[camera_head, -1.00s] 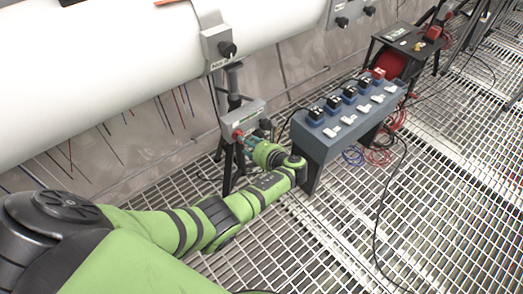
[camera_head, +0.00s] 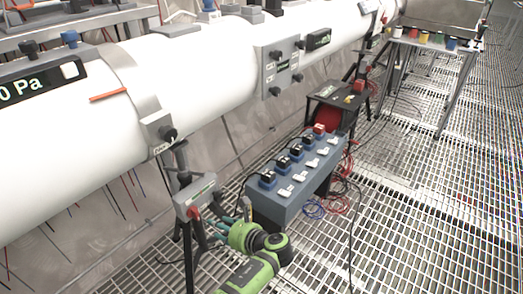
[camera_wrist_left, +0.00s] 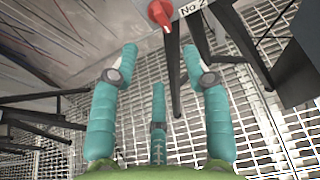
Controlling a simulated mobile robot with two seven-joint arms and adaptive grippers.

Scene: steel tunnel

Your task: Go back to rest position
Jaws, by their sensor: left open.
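My left gripper (camera_head: 232,220) shows at the bottom of the head view, at the end of my green arm. Its teal fingers sit just right of a small grey box (camera_head: 200,190) with a red knob on a black stand. In the left wrist view the fingers (camera_wrist_left: 160,62) are spread open with nothing between them. The red knob (camera_wrist_left: 160,13) and a "No.2" label show beyond the fingertips. I cannot tell whether a finger touches the box or stand. My right gripper is in neither view.
A blue-grey socket bench (camera_head: 285,200) with black plugs stands right of the gripper. A red cable reel (camera_head: 328,117) and loose cables lie behind it. A large white pipe (camera_head: 215,70) runs along the left. The grating floor (camera_head: 420,220) at right is mostly clear.

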